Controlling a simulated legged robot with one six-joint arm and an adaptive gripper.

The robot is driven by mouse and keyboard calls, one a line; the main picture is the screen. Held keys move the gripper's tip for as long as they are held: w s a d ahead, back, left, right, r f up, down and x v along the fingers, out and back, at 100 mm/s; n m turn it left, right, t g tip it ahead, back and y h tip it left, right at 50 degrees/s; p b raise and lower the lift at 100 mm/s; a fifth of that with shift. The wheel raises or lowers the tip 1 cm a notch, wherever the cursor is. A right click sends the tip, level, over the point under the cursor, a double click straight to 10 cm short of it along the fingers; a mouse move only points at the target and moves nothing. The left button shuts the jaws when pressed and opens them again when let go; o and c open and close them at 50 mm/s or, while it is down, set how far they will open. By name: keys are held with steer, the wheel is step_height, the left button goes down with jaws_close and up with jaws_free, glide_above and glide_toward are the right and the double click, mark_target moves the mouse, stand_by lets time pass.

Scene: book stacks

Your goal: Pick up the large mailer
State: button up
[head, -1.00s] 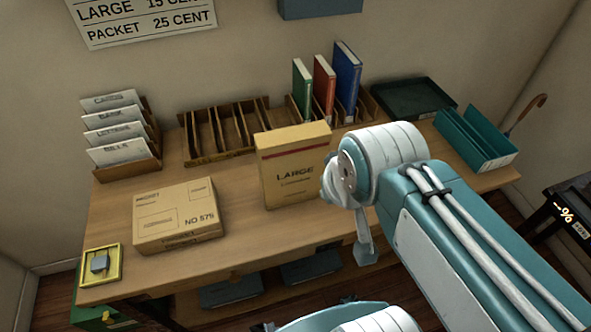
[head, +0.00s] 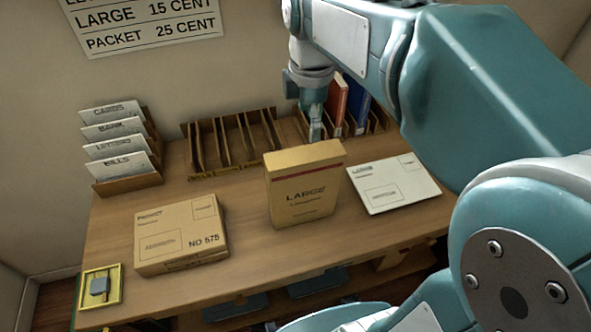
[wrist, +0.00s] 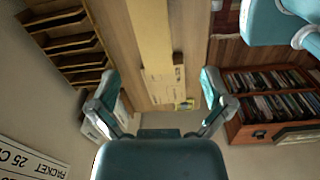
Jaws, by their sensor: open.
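A tan mailer marked LARGE (head: 305,192), with a red stripe near its top, stands upright on the wooden table. In the wrist view its narrow top edge (wrist: 152,40) runs down from the top of the picture between the fingers. My gripper (head: 315,128) points down just above and behind the mailer's top in the head view; its fingertips are partly hidden there. In the wrist view my gripper (wrist: 157,76) is open, with fingers apart and nothing held. Whether a finger touches the mailer I cannot tell.
A flat white envelope (head: 393,183), also marked LARGE, lies right of the mailer. A tan packet (head: 181,234) and yellow tray (head: 101,287) are at left. Behind stand a card rack (head: 124,150), wooden dividers (head: 232,145) and books (head: 338,105). Bare table separates packet and mailer.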

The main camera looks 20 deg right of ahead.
mark_target(305, 154)
steer(key=shift+w+f+n, duration=0.2)
steer(key=shift+w+n, duration=0.3)
step_height(305, 154, down, 5)
steer(key=shift+f, duration=0.15)
steer(key=f, duration=0.5)
steer(key=shift+w+f, duration=0.1)
steer(key=shift+w, duration=0.15)
steer(key=shift+c, duration=0.3)
steer(key=c, duration=1.2)
